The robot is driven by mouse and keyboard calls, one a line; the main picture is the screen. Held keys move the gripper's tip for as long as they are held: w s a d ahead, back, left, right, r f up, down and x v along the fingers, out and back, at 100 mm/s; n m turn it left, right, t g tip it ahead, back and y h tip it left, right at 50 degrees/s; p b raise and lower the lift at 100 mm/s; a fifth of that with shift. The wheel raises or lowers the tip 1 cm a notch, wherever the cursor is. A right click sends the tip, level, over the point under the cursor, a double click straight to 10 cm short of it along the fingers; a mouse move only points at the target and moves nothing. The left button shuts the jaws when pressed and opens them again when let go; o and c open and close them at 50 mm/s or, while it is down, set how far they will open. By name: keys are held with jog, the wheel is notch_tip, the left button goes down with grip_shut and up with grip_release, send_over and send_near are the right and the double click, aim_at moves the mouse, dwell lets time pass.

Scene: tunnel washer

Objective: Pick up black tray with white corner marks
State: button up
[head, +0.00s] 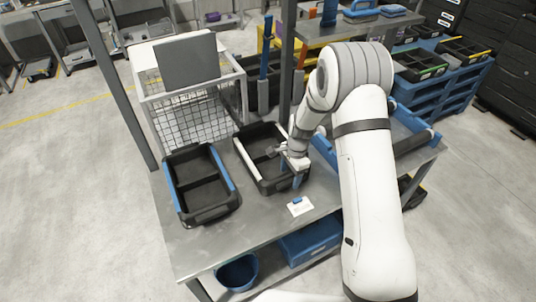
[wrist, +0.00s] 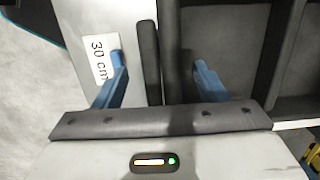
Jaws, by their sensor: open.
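The black tray with white marks (head: 250,172) sits on the metal table, with a white strip showing along its left side. My gripper (head: 297,181) is at its near right rim. In the wrist view my gripper (wrist: 158,82) is open, with one blue finger on each side of the tray's dark wall (wrist: 149,60). The left finger is over the table side and the right finger over the tray's inside. A gap shows between each finger and the wall. The arm hides part of the tray's right side.
A black tray with blue sides (head: 183,197) stands close on the left. A wire basket (head: 193,115) stands behind, and a blue-edged tray (head: 413,143) on the right.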

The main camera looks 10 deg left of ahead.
jog(key=shift+a+f, duration=0.1)
jog(key=shift+f, duration=1.1)
jog(key=shift+c, duration=0.5)
jog(key=c, duration=1.2)
